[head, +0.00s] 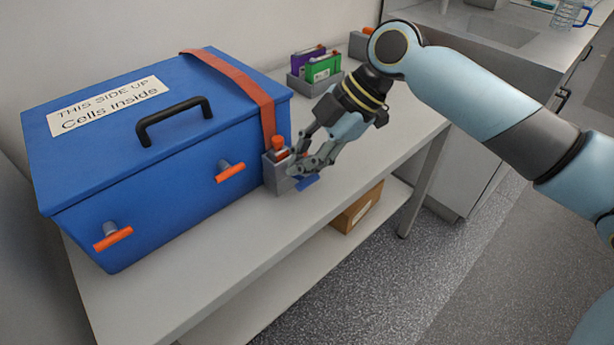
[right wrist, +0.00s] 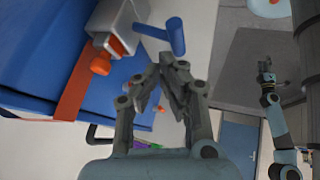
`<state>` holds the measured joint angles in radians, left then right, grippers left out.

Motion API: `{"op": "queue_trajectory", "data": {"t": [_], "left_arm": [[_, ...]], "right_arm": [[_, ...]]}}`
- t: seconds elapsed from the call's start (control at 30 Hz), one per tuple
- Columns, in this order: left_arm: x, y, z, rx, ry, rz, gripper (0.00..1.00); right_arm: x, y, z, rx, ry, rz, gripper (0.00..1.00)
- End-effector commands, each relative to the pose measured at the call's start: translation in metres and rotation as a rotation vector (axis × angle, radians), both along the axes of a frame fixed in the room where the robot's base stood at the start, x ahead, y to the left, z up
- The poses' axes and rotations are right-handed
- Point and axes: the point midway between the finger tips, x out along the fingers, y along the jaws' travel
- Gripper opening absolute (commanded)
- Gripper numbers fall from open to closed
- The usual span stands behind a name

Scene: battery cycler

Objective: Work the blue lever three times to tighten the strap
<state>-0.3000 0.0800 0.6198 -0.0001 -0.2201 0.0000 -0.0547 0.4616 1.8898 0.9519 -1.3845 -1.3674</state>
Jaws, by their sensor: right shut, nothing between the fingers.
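The blue lever (head: 307,182) sticks out low from the front of the grey ratchet housing (head: 275,178). It also shows in the right wrist view (right wrist: 176,37), just beyond my fingertips. The orange-red strap (head: 250,88) runs over the blue box (head: 200,160) down to the housing, which has an orange knob (head: 278,141) on top. My right gripper (head: 298,171) is shut and empty beside the housing, partly covering the lever in the head view. I cannot tell whether it touches the lever. My left gripper (right wrist: 266,70) shows small in the right wrist view, its jaws unclear.
The box has a black handle (head: 174,118) and orange latches (head: 230,172) on its front. A grey tray (head: 313,85) with purple and green packs stands behind my right gripper. A brown carton (head: 357,208) sits on the shelf below. The bench's front strip is clear.

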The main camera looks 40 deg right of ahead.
Motion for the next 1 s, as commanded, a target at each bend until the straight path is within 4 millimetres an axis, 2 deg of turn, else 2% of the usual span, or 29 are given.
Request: {"op": "queue_trajectory", "data": {"t": [1.0], "left_arm": [[-0.0005,-0.0002,-0.0059,0.000,0.001,0.000,0.40]], "right_arm": [[-0.0029,-0.0003,-0.0104,0.000,0.000,0.000,0.00]]}}
